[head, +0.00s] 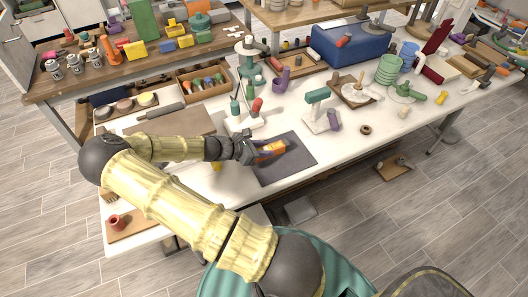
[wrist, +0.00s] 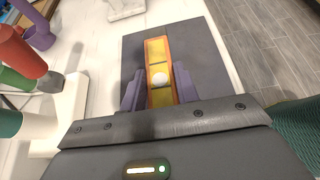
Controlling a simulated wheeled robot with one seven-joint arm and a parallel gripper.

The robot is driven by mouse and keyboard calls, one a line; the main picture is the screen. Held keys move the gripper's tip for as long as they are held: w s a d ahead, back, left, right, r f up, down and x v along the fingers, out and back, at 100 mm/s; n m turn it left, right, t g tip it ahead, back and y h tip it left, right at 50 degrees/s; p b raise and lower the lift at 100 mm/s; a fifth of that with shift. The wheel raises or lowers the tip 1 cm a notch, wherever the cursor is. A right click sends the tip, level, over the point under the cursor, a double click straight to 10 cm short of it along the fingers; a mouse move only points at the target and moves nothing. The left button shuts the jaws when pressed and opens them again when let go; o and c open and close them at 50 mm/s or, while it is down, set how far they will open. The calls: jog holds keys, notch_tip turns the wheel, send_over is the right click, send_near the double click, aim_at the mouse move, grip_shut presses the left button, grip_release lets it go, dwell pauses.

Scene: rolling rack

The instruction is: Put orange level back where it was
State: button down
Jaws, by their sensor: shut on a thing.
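The orange level (head: 270,149) is between the fingers of my gripper (head: 258,150), over the dark grey mat (head: 297,163) on the white table. In the wrist view the orange level (wrist: 158,56) points away from me, with a pale round spot in its middle. The purple-grey fingers of my gripper (wrist: 159,92) press on both its sides. The dark mat (wrist: 205,60) lies beneath it. I cannot tell whether the level touches the mat or is slightly above it.
A white stand with green and red handles (head: 243,118) is behind and left of my gripper. The table's front edge (head: 335,166) is near the mat.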

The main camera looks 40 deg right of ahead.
notch_tip(320, 180, down, 2)
jog(key=shift+w, duration=0.1)
jog(key=c, duration=1.1)
grip_release()
jog(key=shift+o, duration=0.2)
jog(key=shift+a, duration=0.1)
jog(key=v, duration=1.2)
jog(key=shift+b, duration=0.45)
